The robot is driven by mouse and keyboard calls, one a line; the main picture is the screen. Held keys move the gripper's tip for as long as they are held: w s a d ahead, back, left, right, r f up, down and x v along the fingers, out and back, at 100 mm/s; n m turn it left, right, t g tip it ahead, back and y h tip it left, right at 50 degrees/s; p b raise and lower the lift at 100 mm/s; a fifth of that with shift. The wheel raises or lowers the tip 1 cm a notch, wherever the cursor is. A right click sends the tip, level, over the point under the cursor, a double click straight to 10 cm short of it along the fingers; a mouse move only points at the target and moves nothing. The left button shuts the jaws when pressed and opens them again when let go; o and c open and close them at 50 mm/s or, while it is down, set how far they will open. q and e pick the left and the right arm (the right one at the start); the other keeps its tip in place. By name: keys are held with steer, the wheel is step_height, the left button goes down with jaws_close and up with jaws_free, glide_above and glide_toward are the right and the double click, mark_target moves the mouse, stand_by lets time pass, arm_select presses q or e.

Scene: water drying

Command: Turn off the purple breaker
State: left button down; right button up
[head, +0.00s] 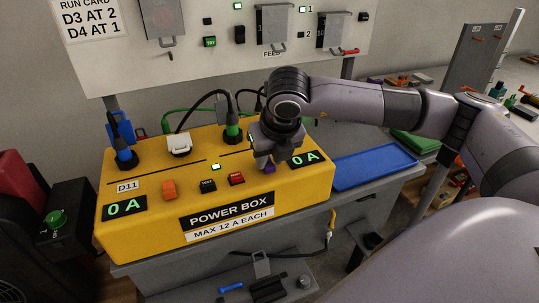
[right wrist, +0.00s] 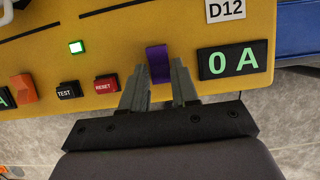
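The purple breaker (right wrist: 158,64) is a small rocker on the yellow power box (head: 215,195). In the head view a bit of the purple breaker (head: 269,169) shows under my right gripper (head: 266,160). In the right wrist view the two fingers of my right gripper (right wrist: 160,90) are apart, one on each side of the breaker's lower part. Whether they touch it cannot be told. The green display (right wrist: 236,61) beside the breaker reads 0 A, under a D12 label (right wrist: 226,10). My left gripper is not in view.
An orange breaker (head: 169,190), a black TEST button (head: 208,186) and a red RESET button (head: 236,179) sit on the same box. Blue and green plugs (head: 232,130) stand on its top. A blue tray (head: 372,165) lies to the right.

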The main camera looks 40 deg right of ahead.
mark_target(270, 166)
jaws_close()
steer(key=shift+w+r+g+p, duration=0.2)
steer(key=shift+g+p, duration=0.2)
steer(key=shift+w+d+g+y+p, duration=0.15)
steer(key=shift+w+g+y+p, duration=0.15)
steer(key=shift+g+p, duration=0.5)
steer(key=o, duration=0.5)
jaws_free()
steer(key=shift+o, duration=0.2)
step_height(270, 166, up, 7)
steer(key=s+b, duration=0.1)
